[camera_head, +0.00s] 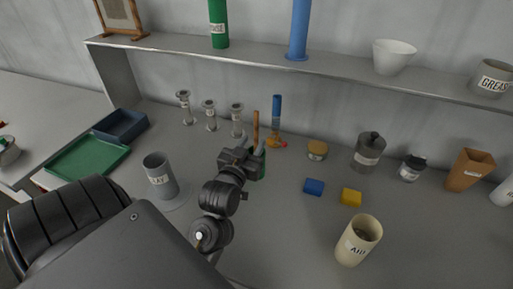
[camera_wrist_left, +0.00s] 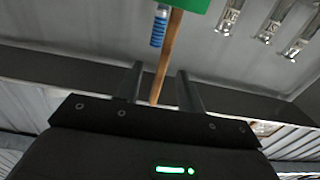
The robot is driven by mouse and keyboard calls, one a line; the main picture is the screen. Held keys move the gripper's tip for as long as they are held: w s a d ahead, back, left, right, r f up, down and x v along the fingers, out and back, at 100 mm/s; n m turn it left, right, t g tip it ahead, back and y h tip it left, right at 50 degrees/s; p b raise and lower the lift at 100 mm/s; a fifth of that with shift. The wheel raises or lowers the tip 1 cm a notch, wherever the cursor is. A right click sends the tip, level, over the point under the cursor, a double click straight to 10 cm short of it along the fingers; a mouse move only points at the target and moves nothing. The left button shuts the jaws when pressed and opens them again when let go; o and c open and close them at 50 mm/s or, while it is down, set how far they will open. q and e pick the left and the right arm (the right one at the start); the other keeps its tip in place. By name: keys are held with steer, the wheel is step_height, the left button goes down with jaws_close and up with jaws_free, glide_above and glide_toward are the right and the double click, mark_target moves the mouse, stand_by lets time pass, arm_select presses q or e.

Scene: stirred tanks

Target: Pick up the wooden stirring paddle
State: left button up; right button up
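The wooden stirring paddle shows as a thin brown stick (camera_head: 255,128) standing up behind my left gripper in the head view. Its lower part is hidden by the gripper and a green container (camera_head: 262,168). In the left wrist view the wooden stick (camera_wrist_left: 168,57) runs from beside a green surface (camera_wrist_left: 188,4) to between my fingers. My left gripper (camera_wrist_left: 160,88) is open, with a finger on each side of the stick and gaps visible. It also shows in the head view (camera_head: 257,160). My right gripper is not in view.
A blue-handled tool (camera_head: 276,107) stands close to the right of the stick. Metal candlestick-like stands (camera_head: 236,120) are to the left. A grey cup (camera_head: 160,176), a blue block (camera_head: 314,187) and a cream cup (camera_head: 358,240) are nearby. A shelf (camera_head: 330,70) runs above.

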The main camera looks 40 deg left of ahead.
mark_target(255, 134)
arm_select(q)
steer(key=shift+x, duration=0.85)
steer(key=shift+a+r, duration=0.15)
steer(key=p+x, duration=0.1)
steer(key=x, duration=0.1)
steer(key=p+x, duration=0.1)
steer(key=x, duration=0.1)
steer(key=shift+w+a+r, duration=0.2)
steer(key=shift+a, duration=0.05)
steer(key=shift+w+a+f, duration=0.1)
steer(key=shift+w, duration=0.15)
steer(key=shift+c, duration=0.2)
jaws_close()
